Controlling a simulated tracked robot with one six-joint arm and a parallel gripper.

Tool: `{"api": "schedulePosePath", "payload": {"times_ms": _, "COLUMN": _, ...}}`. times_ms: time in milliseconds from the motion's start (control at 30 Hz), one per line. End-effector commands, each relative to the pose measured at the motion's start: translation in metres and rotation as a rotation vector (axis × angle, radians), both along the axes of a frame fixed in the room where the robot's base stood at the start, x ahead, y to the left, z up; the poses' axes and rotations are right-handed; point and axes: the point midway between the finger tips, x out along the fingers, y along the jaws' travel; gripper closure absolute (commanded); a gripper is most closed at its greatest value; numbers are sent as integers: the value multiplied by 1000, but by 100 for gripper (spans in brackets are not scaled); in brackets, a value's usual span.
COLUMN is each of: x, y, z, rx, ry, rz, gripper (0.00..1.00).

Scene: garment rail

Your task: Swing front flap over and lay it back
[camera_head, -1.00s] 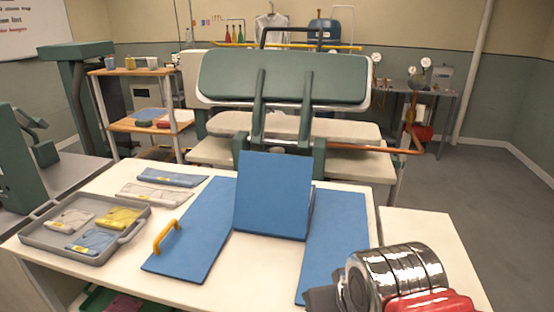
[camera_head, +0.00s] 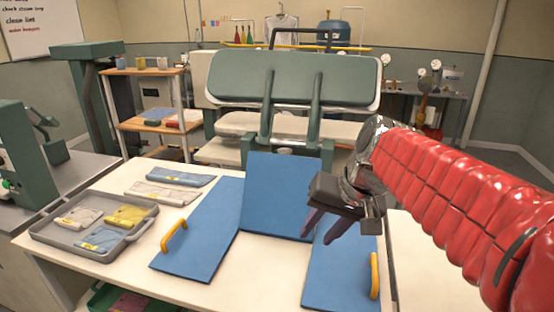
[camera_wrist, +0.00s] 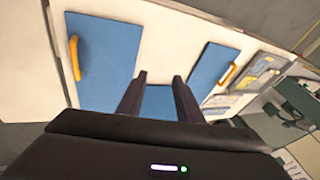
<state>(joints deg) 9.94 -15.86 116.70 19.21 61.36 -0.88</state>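A blue folding board lies on a white table (camera_head: 218,285). Its middle blue panel (camera_head: 275,190), seemingly the front flap, stands tilted up from the table. The left blue panel (camera_head: 205,232) lies flat with a yellow handle (camera_head: 173,236). The right blue panel (camera_head: 335,275) lies flat with a yellow handle (camera_head: 374,275). My gripper (camera_head: 318,238) is open and empty, above the right panel, just right of the raised one. In the wrist view its fingers (camera_wrist: 158,92) are apart, with blue panel (camera_wrist: 157,102) visible between them. Whether they touch it is unclear.
A grey tray (camera_head: 50,237) with folded garments stands at the table's left. Two folded cloths (camera_head: 165,192) lie behind it. A press with a green padded lid (camera_head: 290,80) stands behind the table. The table's right part (camera_head: 425,260) is clear.

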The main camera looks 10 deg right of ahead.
Motion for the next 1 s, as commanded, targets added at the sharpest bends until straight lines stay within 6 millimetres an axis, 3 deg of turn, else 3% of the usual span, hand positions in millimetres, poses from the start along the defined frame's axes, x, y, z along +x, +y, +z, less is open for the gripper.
{"api": "schedulePosePath", "payload": {"times_ms": 467, "x": 106, "y": -25, "z": 12, "rx": 234, "ry": 59, "rz": -101, "gripper": 67}}
{"api": "schedulePosePath", "payload": {"times_ms": 1000, "x": 218, "y": -81, "z": 1, "rx": 508, "ry": 76, "rz": -188, "gripper": 67}}
